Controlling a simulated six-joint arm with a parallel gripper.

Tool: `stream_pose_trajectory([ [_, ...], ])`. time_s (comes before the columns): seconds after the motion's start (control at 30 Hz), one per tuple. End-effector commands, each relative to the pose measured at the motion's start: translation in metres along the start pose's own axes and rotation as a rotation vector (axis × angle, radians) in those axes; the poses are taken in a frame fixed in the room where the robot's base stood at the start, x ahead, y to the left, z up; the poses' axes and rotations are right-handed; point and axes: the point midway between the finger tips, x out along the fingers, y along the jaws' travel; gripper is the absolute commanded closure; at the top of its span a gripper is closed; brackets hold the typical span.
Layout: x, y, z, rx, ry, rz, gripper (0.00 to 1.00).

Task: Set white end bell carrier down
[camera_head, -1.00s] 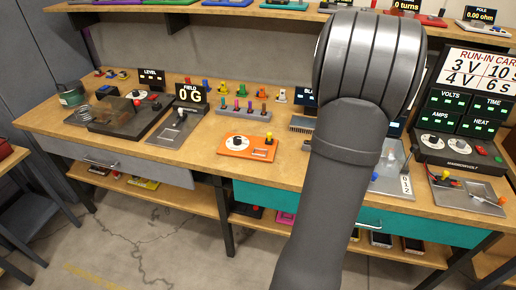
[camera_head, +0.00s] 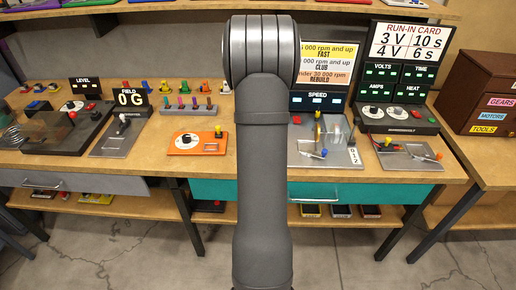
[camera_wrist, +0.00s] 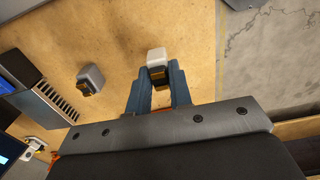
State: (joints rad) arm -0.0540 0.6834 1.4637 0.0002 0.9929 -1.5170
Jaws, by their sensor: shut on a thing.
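The white end bell carrier (camera_wrist: 156,55) is between the blue fingertips of my gripper (camera_wrist: 157,77) in the wrist view. Its white end sticks out past the tips, with a dark and gold part behind it. My gripper is shut on it, above the tan bench top (camera_wrist: 122,30). I cannot tell whether the carrier touches the wood. In the head view my own arm hides the gripper and the carrier.
A grey carrier-like block (camera_wrist: 91,77) stands left of my gripper in the wrist view, with a slotted grey block (camera_wrist: 45,105) beyond it. The bench edge and floor (camera_wrist: 265,50) lie to the right. An orange tester (camera_head: 197,143) sits left of my arm.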

Motion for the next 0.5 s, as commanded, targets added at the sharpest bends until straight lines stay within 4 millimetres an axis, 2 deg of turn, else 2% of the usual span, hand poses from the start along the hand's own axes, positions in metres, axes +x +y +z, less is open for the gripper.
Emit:
stream_pose_trajectory([
  [0.03, 0.01, -0.001, 0.0, 0.0, 0.0, -0.006, 1.0],
  [0.17, 0.027, -0.001, 0.0, 0.0, 0.0, -0.004, 1.0],
  [0.5, 0.03, -0.001, 0.0, 0.0, 0.0, -0.002, 1.0],
])
